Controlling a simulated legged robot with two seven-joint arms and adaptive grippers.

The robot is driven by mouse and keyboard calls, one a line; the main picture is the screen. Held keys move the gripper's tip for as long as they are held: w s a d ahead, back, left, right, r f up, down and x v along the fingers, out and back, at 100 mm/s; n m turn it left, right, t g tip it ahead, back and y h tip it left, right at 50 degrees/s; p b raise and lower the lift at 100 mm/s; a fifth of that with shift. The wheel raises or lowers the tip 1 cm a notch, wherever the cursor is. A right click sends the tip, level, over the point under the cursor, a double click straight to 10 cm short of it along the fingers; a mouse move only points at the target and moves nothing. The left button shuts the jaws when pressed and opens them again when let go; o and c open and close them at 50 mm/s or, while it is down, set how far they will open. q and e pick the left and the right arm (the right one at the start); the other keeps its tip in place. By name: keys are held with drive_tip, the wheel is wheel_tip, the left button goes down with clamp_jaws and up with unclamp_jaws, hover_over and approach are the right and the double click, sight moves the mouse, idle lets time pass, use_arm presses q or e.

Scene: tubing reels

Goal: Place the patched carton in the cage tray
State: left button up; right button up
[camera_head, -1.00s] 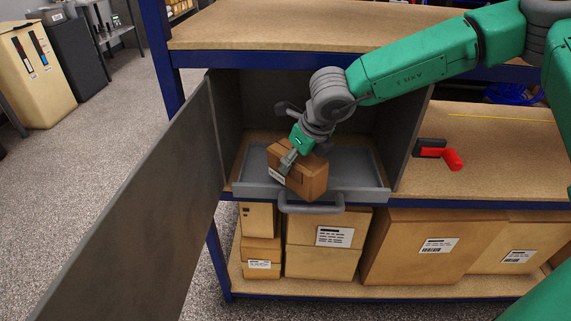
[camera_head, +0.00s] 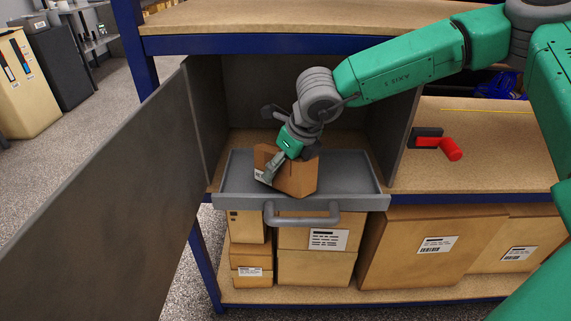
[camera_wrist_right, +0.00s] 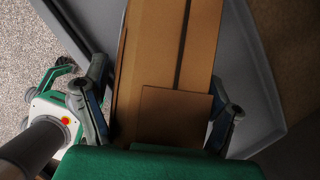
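The patched carton (camera_head: 298,178) is a brown box with a white label, tilted inside the grey tray (camera_head: 352,202), behind its front wall. The tray has a front handle and sticks out of a grey cabinet. My right gripper (camera_head: 281,168) reaches down onto the carton, with a finger along its labelled side. In the right wrist view the fingers (camera_wrist_right: 160,108) lie on both sides of the carton (camera_wrist_right: 150,60), and a darker brown patch (camera_wrist_right: 175,117) shows on its face. Whether the carton's underside touches the tray floor is hidden. My left gripper is out of view.
The cabinet's grey door (camera_head: 110,190) stands open at left. A dark block with a red handle (camera_head: 452,149) lies on the shelf at right. Several larger cartons (camera_head: 425,250) fill the shelf below.

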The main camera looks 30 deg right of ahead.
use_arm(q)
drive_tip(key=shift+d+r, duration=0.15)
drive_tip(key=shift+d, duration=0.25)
use_arm(e)
drive_tip(key=shift+d, duration=0.65)
drive_tip(key=shift+s+a+r, duration=0.1)
drive_tip(key=shift+a+r, duration=0.1)
drive_tip(key=shift+r, duration=0.3)
drive_tip(key=p+v, duration=0.3)
drive_tip(key=v, duration=0.7)
drive_tip(key=shift+s+d+r, duration=0.1)
drive_tip(key=shift+s+r, duration=0.05)
drive_tip(key=shift+r, duration=0.1)
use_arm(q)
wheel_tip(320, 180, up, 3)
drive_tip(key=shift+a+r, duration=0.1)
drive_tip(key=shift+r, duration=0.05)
use_arm(e)
drive_tip(key=shift+s+r, duration=0.2)
drive_tip(key=shift+r, duration=0.1)
